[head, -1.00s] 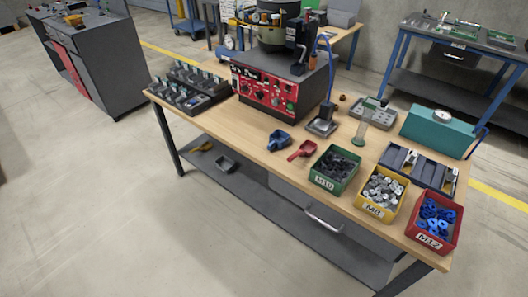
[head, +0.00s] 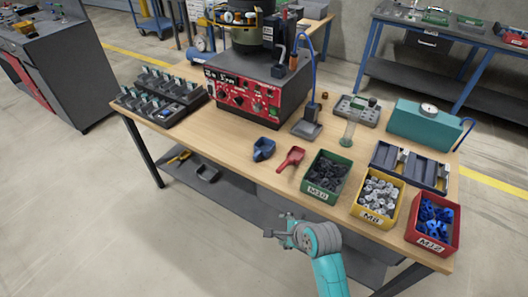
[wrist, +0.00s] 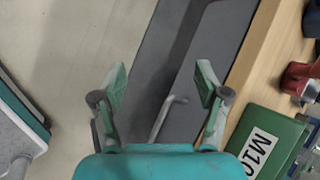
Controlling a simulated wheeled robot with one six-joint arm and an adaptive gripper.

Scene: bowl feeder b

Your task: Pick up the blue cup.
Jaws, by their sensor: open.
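The blue cup (head: 263,149), which looks like a small scoop, stands on the wooden bench top (head: 215,137) near its front edge, left of a red scoop (head: 291,158). In the wrist view a dark blue piece (wrist: 313,20) at the top right edge may be the cup, mostly cut off. My gripper (head: 277,225) is in front of the bench edge, below and apart from the cup in the head picture. In the wrist view my gripper (wrist: 160,85) has its two fingers spread, with nothing between them.
Green (head: 327,177), yellow (head: 378,200) and red (head: 433,224) parts bins line the right front edge. A red-fronted feeder machine (head: 245,95) stands behind the cup. The lower shelf (head: 225,190) and a metal handle (wrist: 165,118) lie under the bench.

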